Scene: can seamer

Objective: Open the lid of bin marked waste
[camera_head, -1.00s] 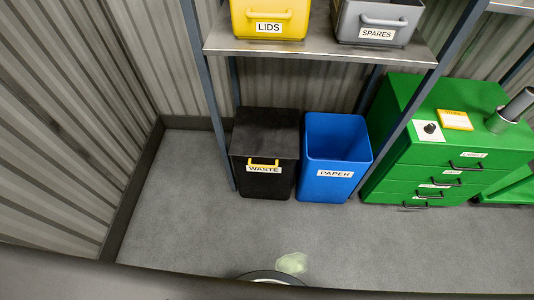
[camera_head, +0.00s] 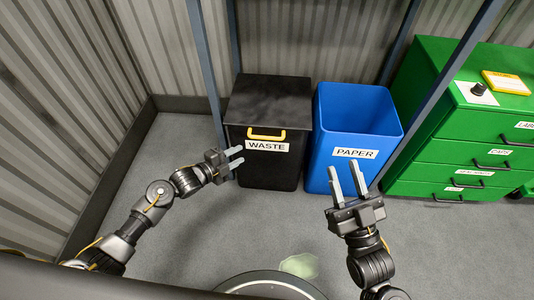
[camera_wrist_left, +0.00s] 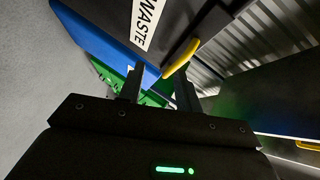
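The black waste bin (camera_head: 266,165) stands on the floor by the back wall with its flat dark lid (camera_head: 269,98) shut. A yellow handle (camera_head: 266,135) sits at the lid's front edge above the white WASTE label (camera_head: 267,146). My left gripper (camera_head: 237,156) is just left of the bin's front, fingers apart and empty, pointing right. In the left wrist view the yellow handle (camera_wrist_left: 180,58) shows just beyond the fingertips, with the WASTE label (camera_wrist_left: 147,22) beside it. My right gripper (camera_head: 346,181) is open and empty, in front of the blue bin.
An open blue bin (camera_head: 336,177) marked PAPER stands right beside the waste bin. A green drawer cabinet (camera_head: 451,157) is further right. Shelf posts rise near the bins. A pale green patch (camera_head: 299,266) lies on the floor in front.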

